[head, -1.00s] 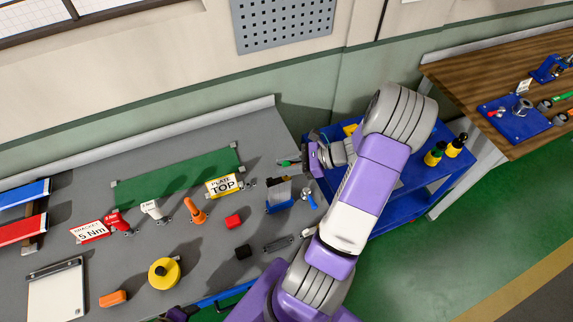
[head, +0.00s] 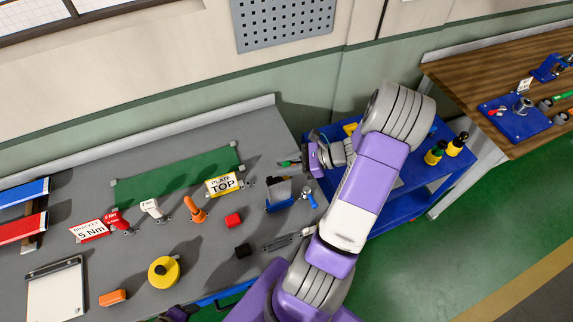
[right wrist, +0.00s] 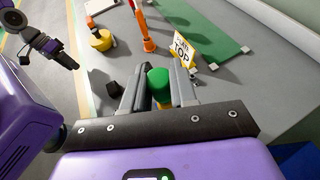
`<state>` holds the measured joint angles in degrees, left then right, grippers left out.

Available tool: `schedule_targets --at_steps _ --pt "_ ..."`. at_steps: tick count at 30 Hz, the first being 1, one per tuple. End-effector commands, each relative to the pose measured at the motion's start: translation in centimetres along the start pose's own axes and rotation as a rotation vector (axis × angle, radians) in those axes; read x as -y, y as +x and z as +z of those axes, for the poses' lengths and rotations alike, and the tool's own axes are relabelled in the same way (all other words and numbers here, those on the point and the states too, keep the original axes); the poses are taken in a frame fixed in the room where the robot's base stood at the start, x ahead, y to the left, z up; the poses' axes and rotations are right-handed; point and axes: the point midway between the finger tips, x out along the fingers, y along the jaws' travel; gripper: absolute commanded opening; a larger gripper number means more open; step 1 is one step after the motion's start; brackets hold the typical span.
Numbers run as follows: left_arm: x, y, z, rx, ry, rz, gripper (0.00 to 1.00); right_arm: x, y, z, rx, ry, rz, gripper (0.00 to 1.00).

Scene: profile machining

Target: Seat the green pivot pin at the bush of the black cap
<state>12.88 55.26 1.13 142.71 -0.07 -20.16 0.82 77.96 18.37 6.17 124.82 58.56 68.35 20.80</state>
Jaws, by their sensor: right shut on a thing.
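My right gripper (head: 291,163) is shut on the green pivot pin (head: 284,163), held near the right end of the grey bench. In the right wrist view the green pin (right wrist: 158,78) stands between the two grey fingers, its lower part hidden. A small black block-like piece (head: 243,250) lies on the bench; it also shows in the right wrist view (right wrist: 113,89). I cannot tell whether it is the black cap, and no bush is clear on it. Part of my left gripper (head: 176,314) shows at the bottom edge; its jaws are not clear.
A blue cart (head: 405,205) is right. The green mat (head: 175,178) is bare.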

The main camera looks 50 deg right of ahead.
Motion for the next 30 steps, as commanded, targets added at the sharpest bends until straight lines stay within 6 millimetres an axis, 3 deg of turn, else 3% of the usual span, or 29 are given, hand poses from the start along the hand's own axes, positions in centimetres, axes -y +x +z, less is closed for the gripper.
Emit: schedule_targets --at_steps 23,24,29,30 --pt "0.4 1.1 0.0 0.0 0.0 0.0 0.54 0.0 0.6 -1.4 0.0 0.0 0.0 0.0" --pt "0.4 1.0 0.0 0.0 0.0 0.0 0.54 0.0 0.6 -1.4 0.0 0.0 0.0 0.31" --pt "0.4 1.0 0.0 0.0 0.0 0.0 0.54 0.0 0.6 -1.4 0.0 0.0 0.0 0.56" --pt "0.4 1.0 0.0 0.0 0.0 0.0 0.54 0.0 0.6 -1.4 0.0 0.0 0.0 0.56"
